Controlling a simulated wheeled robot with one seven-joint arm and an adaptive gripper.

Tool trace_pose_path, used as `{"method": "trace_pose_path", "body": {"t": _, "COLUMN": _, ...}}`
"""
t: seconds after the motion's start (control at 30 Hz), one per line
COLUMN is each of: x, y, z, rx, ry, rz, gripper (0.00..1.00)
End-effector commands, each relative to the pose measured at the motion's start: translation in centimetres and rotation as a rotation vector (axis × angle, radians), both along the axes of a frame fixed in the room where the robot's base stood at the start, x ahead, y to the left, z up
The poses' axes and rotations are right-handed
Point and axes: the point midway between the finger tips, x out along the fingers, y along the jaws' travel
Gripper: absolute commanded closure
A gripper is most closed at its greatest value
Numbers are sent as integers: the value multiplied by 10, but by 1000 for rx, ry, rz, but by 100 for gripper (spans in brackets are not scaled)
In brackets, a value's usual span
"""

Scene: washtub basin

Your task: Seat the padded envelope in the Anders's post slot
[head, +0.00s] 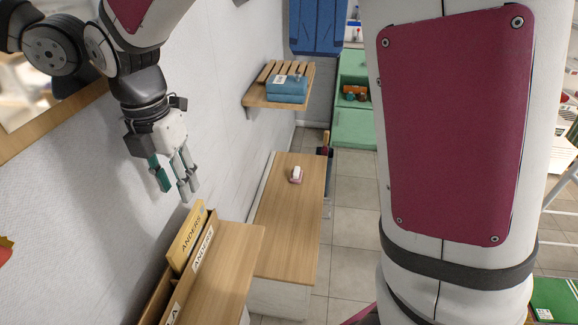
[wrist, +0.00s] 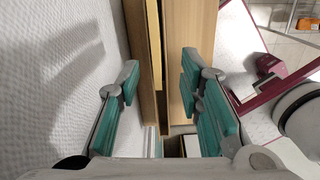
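The padded envelope (head: 187,238) is yellow and marked ANDERS. It stands on edge, slightly tilted, behind the white ANDERS label (head: 204,249) of the wooden post rack (head: 237,243). Its upper part sticks up above the rack's front; its lower part is hidden, so I cannot tell how deep it sits. In the wrist view the envelope (wrist: 154,45) shows edge-on as a thin yellow strip. My gripper (head: 177,181) is open and empty above the envelope, apart from it. Its teal-padded fingers are spread wide in the wrist view (wrist: 160,82).
A white wall (head: 225,110) runs close along the left of my gripper. Beyond the rack is a lower wooden bench (head: 290,220) with a small pink-and-white item (head: 297,174). A wall shelf (head: 262,98) holds a blue box (head: 287,88). Air above the rack is free.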

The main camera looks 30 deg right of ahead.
Motion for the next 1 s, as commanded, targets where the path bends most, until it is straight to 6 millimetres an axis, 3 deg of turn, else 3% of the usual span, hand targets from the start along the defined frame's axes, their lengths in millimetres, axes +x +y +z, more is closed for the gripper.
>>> {"method": "trace_pose_path", "body": {"t": 0.17, "x": -20, "y": -39, "z": 35, "rx": 5, "ry": -88, "rz": -368, "gripper": 66}}
{"method": "trace_pose_path", "body": {"t": 0.3, "x": -51, "y": -80, "z": 65, "rx": 51, "ry": -177, "rz": -816, "gripper": 66}}
{"method": "trace_pose_path", "body": {"t": 0.5, "x": -103, "y": -128, "z": 90, "rx": 194, "ry": -264, "rz": -1455, "gripper": 66}}
{"method": "trace_pose_path", "body": {"t": 0.7, "x": -152, "y": -159, "z": 97, "rx": 395, "ry": -276, "rz": -2008, "gripper": 66}}
{"method": "trace_pose_path", "body": {"t": 0.8, "x": -168, "y": -167, "z": 95, "rx": 474, "ry": -258, "rz": -2193, "gripper": 66}}
{"method": "trace_pose_path", "body": {"t": 1.0, "x": -180, "y": -173, "z": 92, "rx": 547, "ry": -232, "rz": -2351, "gripper": 66}}
